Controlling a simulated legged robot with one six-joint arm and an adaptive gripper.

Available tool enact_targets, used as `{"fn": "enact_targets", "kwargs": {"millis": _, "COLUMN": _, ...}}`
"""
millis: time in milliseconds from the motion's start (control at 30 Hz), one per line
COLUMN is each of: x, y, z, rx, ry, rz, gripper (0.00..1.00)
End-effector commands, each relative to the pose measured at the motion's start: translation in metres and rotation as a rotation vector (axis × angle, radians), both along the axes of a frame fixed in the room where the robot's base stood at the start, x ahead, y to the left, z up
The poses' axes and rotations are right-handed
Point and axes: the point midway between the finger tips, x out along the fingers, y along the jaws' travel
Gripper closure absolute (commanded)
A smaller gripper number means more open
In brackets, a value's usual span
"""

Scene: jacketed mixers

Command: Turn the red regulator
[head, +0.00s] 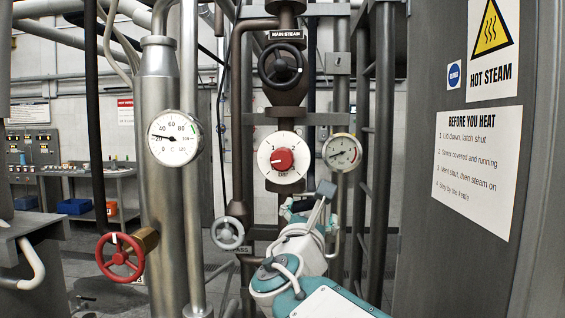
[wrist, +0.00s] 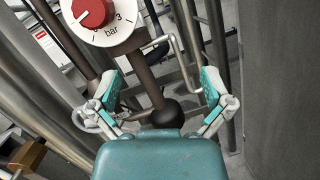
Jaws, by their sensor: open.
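The red regulator knob (head: 282,160) sits at the centre of a round white dial (head: 282,180) on a brown pipe. Its white mark points left in the head view. In the wrist view the knob (wrist: 93,12) is at the top left, cut by the frame edge, on the dial marked "bar" (wrist: 122,30). My gripper (head: 307,204) is below and slightly right of the dial in the head view. In the wrist view its two teal fingers (wrist: 161,88) are spread wide with nothing held between them. The gripper is apart from the knob.
A black handwheel (head: 280,65) labelled main steam is above the dial. A grey bypass wheel (head: 228,233) is lower left, and a red handwheel (head: 120,258) is further left. Gauges (head: 174,139) and (head: 342,152) flank the dial. A grey panel (head: 455,240) bounds the right.

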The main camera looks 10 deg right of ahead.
Motion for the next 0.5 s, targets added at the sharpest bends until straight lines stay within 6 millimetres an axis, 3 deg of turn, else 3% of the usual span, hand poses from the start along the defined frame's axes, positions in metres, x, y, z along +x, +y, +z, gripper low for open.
{"fn": "enact_targets", "kwargs": {"millis": 200, "x": 0.026, "y": 0.044, "z": 0.033, "rx": -0.376, "ry": -0.013, "rz": 0.056, "gripper": 0.00}}
{"fn": "enact_targets", "kwargs": {"millis": 333, "x": 0.031, "y": 0.053, "z": 0.040, "rx": -0.452, "ry": -0.019, "rz": 0.062, "gripper": 0.00}}
{"fn": "enact_targets", "kwargs": {"millis": 500, "x": 0.046, "y": 0.049, "z": 0.045, "rx": -0.455, "ry": -0.018, "rz": 0.061, "gripper": 0.00}}
